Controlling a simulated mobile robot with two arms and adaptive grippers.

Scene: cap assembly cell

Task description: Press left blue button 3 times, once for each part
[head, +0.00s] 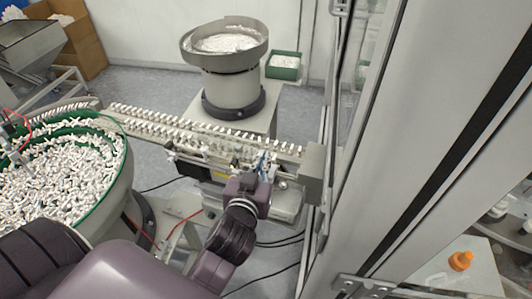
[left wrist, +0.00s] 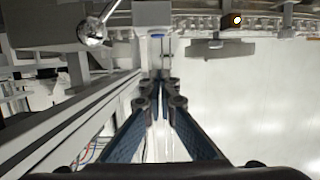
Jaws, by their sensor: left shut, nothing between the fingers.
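My left gripper (head: 263,165) is at the end of the purple arm, by the front of the feeder rail assembly in the head view. In the left wrist view its two blue-padded fingers (left wrist: 160,88) come together, shut and empty. A pale grey box (left wrist: 153,13) lies straight ahead of the fingertips, with a tiny bluish spot below it. I cannot clearly make out the left blue button, and I cannot tell whether the fingertips touch anything. My right gripper is not in view.
A linear rail (head: 200,128) full of white parts runs from the green-rimmed bowl (head: 121,165) to the gripper's area. A round feeder (head: 228,85) stands behind. A metal frame post (head: 420,150) is close on the right. A shiny ball-ended lever (left wrist: 92,31) is left of the fingers.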

